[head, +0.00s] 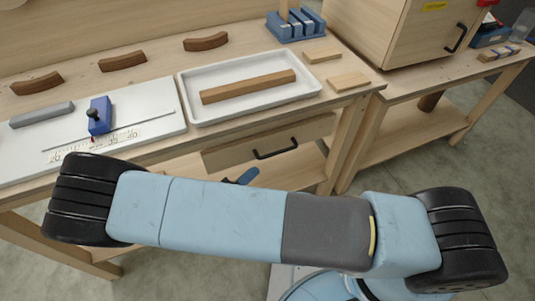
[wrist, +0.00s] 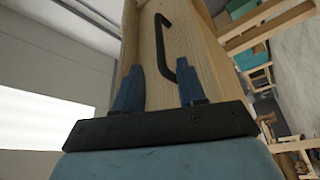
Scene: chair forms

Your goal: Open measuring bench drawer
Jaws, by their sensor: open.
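The measuring bench drawer (head: 228,156) is a pale wooden front under the bench top, with a black bar handle (head: 275,149). It looks shut or nearly so. In the wrist view the drawer front (wrist: 205,55) runs up the picture and the black handle (wrist: 163,42) stands out from it beyond my fingers. My gripper (wrist: 157,70) is open with two blue fingers and nothing between them. The handle's lower end shows close to the right fingertip; I cannot tell whether they touch. In the head view my arm hides most of the gripper; a blue finger (head: 246,176) shows below and left of the handle.
The bench top holds a white tray (head: 188,104) with a wooden bar (head: 248,87), a measuring plate with a blue stop (head: 100,115), and curved wooden pieces. A wooden cabinet (head: 400,35) stands at right. The bench leg (head: 344,150) stands right of the drawer.

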